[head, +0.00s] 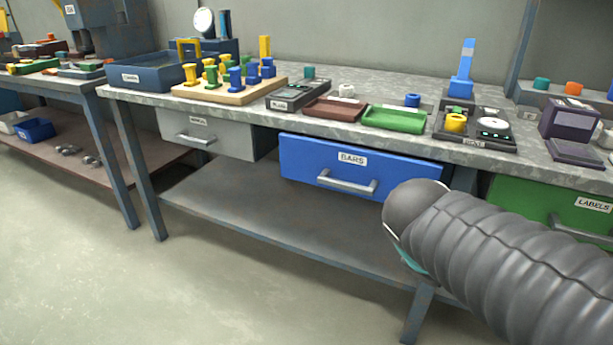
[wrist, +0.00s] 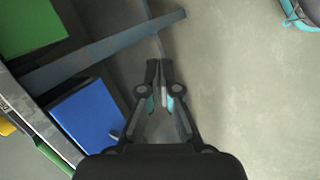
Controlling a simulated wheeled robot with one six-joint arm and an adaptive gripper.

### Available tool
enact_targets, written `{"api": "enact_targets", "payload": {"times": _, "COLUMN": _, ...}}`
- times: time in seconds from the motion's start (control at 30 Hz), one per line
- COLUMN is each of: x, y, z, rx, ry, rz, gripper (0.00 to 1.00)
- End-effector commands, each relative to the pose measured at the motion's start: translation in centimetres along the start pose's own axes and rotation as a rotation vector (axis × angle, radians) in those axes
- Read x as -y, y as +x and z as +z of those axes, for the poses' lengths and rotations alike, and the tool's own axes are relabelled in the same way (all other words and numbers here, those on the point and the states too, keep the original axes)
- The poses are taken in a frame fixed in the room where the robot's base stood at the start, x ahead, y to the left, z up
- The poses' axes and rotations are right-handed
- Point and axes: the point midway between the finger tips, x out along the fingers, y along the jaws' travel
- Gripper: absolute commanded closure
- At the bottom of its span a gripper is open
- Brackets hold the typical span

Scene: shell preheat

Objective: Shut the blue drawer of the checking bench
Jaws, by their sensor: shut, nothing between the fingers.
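The blue drawer (head: 310,160), labelled BARS with a grey bar handle (head: 347,184), hangs under the checking bench (head: 240,108). Its front seems to stand out a little from the bench's front edge; how far is hard to tell. In the wrist view the blue drawer (wrist: 85,115) is at the lower left, with its handle partly seen at its right corner. My gripper (wrist: 161,66) is shut and empty, apart from the drawer, over the floor near a grey bench leg. In the head view my arm hides the gripper.
A grey drawer (head: 205,135) is left of the blue one, and a green LABELS drawer (head: 535,200) is right. The low shelf (head: 250,200) and bench leg (head: 418,312) are near my arm. Trays and blocks stand on the bench top. The floor (head: 200,290) in front is clear.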

Motion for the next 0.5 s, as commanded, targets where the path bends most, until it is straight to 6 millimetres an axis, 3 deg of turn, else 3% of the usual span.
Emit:
{"api": "enact_targets", "payload": {"times": 0.03, "x": -0.2, "y": 1.4, "z": -1.9, "rx": 0.035, "ry": -0.155, "rz": 0.056, "gripper": 1.00}}
{"api": "enact_targets", "payload": {"times": 0.1, "x": -1.4, "y": 2.0, "z": -4.6, "rx": 0.088, "ry": -0.370, "rz": 0.154, "gripper": 1.00}}
{"api": "enact_targets", "payload": {"times": 0.27, "x": -2.8, "y": 2.0, "z": -12.9, "rx": 0.210, "ry": -0.836, "rz": 0.409, "gripper": 1.00}}
{"api": "enact_targets", "payload": {"times": 0.37, "x": -2.3, "y": 0.9, "z": -19.0, "rx": 0.289, "ry": -1.090, "rz": 0.588, "gripper": 1.00}}
{"api": "enact_targets", "payload": {"times": 0.5, "x": 0.0, "y": -1.4, "z": -26.6, "rx": 0.390, "ry": -1.354, "rz": 0.823, "gripper": 1.00}}
